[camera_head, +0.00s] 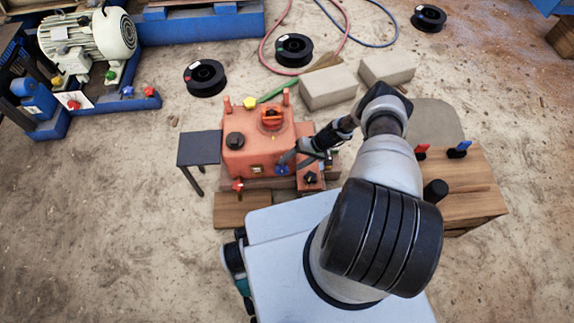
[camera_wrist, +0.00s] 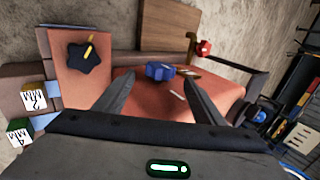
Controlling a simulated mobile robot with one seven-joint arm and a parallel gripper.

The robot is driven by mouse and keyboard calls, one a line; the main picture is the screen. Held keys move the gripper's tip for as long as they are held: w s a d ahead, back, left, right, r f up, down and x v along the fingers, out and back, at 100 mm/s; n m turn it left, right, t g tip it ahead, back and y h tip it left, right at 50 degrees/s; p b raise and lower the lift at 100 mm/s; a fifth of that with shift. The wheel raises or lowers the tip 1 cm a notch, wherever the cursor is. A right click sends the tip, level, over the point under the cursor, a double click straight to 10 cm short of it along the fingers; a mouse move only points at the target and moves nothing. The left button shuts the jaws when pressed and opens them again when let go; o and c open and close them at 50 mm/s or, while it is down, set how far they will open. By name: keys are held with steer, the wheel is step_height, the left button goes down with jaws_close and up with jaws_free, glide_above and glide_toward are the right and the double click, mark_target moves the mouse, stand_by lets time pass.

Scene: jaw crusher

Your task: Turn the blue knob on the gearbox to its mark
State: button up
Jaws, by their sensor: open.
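The gearbox (camera_head: 262,150) is an orange-red box on a wooden base in the middle of the head view. The blue knob (camera_head: 281,169) is low on its front side. In the wrist view the blue knob (camera_wrist: 160,70) lies ahead of the fingertips, roughly between their lines. A pale line (camera_wrist: 177,96) on the orange face near the knob may be its mark; I cannot tell. My gripper (camera_wrist: 160,82) is open and empty, its two dark fingers pointing at the knob and apart from it. In the head view my gripper (camera_head: 292,160) is close beside the knob, partly hidden by my wrist.
A black star knob (camera_wrist: 84,54) is left of the blue one, and a red knob (camera_wrist: 204,48) sits behind it. A dark side table (camera_head: 200,148) stands left of the gearbox. Grey blocks (camera_head: 328,87) lie behind. A wooden stand (camera_head: 470,185) is to the right.

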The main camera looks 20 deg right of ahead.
steer(key=p+v, duration=0.2)
steer(key=v, duration=1)
steer(key=shift+r, duration=0.1)
